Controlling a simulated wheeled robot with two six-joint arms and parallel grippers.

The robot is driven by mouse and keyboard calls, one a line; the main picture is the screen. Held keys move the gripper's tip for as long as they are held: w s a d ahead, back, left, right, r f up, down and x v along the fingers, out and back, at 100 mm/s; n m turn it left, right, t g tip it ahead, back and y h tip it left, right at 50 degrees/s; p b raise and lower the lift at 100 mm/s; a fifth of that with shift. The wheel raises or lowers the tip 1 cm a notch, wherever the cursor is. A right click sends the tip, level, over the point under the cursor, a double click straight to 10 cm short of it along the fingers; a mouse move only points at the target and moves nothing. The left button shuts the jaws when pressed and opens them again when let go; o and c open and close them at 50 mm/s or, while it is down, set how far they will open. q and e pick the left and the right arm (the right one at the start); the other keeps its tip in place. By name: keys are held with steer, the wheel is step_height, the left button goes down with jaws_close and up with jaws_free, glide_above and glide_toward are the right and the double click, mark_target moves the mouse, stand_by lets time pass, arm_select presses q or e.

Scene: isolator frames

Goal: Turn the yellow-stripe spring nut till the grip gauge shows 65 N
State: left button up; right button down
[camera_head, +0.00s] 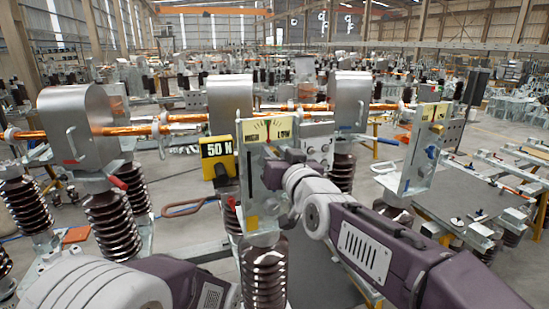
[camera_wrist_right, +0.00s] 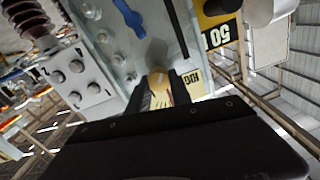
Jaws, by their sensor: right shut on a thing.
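My right gripper (camera_head: 272,172) reaches the upright grey plate on the front insulator; my own wrist covers its fingertips in the head view. In the right wrist view my right gripper (camera_wrist_right: 165,95) is shut on a yellowish rounded part, the spring nut (camera_wrist_right: 159,82), its outer end between the two dark fingers. Its stripe cannot be made out clearly. My left gripper is not seen.
Brown ribbed insulators (camera_head: 113,222), metal housings (camera_head: 78,128) and copper rods (camera_head: 140,130) crowd the left and back. A grey bench (camera_head: 475,205) stands at right.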

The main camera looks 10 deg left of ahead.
steer(key=m+b, duration=0.2)
steer(key=m, duration=0.1)
steer(key=shift+d+f, duration=0.1)
steer(key=shift+f, duration=0.05)
steer(key=shift+w+m+b, duration=0.1)
steer(key=shift+m+b, duration=0.55)
steer(key=shift+m, duration=1.45)
steer(key=c, duration=1.3)
jaws_free()
steer(key=shift+o, duration=0.7)
steer(key=shift+w, duration=0.1)
